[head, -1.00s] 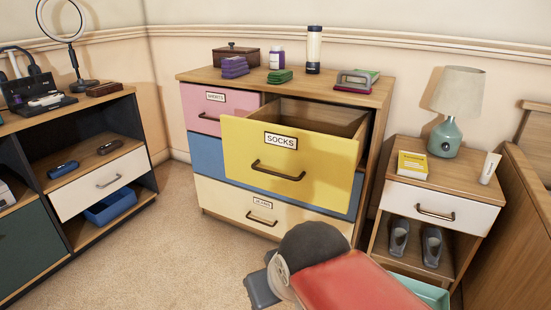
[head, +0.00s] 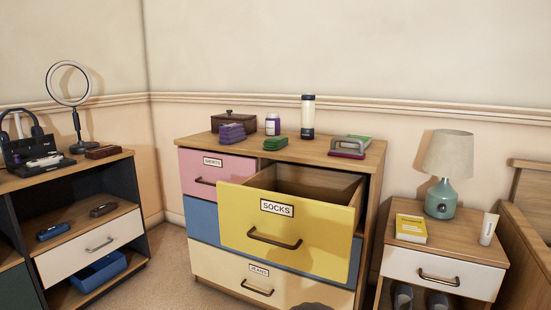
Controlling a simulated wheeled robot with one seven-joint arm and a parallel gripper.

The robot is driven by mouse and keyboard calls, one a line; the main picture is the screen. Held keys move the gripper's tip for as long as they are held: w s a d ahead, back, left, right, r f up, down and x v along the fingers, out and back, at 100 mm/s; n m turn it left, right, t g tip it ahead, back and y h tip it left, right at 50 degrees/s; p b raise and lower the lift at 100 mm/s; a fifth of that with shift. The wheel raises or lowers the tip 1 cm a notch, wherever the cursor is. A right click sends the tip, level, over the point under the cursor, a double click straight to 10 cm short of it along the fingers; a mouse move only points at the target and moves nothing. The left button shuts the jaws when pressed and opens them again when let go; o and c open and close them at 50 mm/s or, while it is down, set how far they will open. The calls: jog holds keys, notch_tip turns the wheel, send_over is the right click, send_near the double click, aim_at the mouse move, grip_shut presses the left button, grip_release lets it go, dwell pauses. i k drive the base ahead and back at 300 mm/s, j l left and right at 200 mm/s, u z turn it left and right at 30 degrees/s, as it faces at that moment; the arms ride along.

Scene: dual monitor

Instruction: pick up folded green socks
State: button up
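The folded green socks (head: 275,143) lie on top of the wooden dresser (head: 330,148), near its front edge, in the head view. A folded purple stack (head: 232,132) lies just to their left. Below them the yellow drawer labelled SOCKS (head: 288,225) is pulled out, and the part of its inside that shows looks empty. My gripper is not in view. Only a small dark piece, likely of my arm, shows at the bottom edge.
A red and green item (head: 350,146) lies to the right. A nightstand with a lamp (head: 445,170) stands right; a shelf unit stands left.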

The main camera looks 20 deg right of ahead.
aim_at(274, 143)
jog(key=z, duration=0.9)
jog(key=i+j+z, duration=0.2)
jog(key=j+z, duration=0.15)
jog(key=i+j+z, duration=0.1)
jog(key=j+z, duration=0.2)
jog(key=j, duration=0.2)
jog(key=i+j+z, duration=0.1)
jog(key=j+z, duration=0.25)
jog(key=j, duration=0.15)
jog(key=j+z, duration=0.3)
jog(key=j, duration=0.2)
